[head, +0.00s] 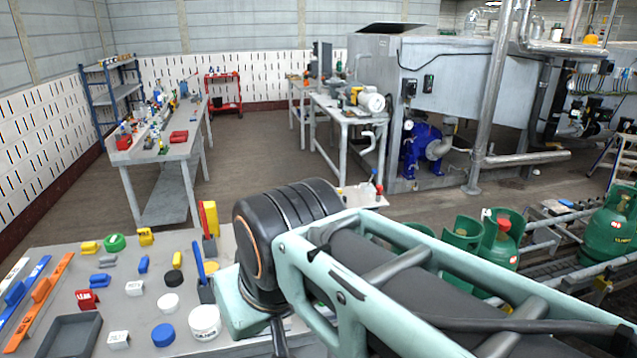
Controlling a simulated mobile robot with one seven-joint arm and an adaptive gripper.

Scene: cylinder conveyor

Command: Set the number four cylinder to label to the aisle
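Several green gas cylinders stand on the roller conveyor at the right. One (608,225) is at the far right with a red mark on its side. Another (503,238) with a red valve top stands in the middle, and one beside it (462,240) is partly behind my arm. A further one (415,236) is mostly hidden by my arm. I cannot tell from the pictures which cylinder is number four. My arm crosses the foreground from the centre to the lower right. My gripper is not in view.
A grey table (60,236) at lower left holds small coloured parts, a dark tray (62,338) and a white tub (204,321). A long workbench (150,152) stands behind it. Open floor (270,150) lies between the benches. A thick pipe (482,150) rises behind the conveyor.

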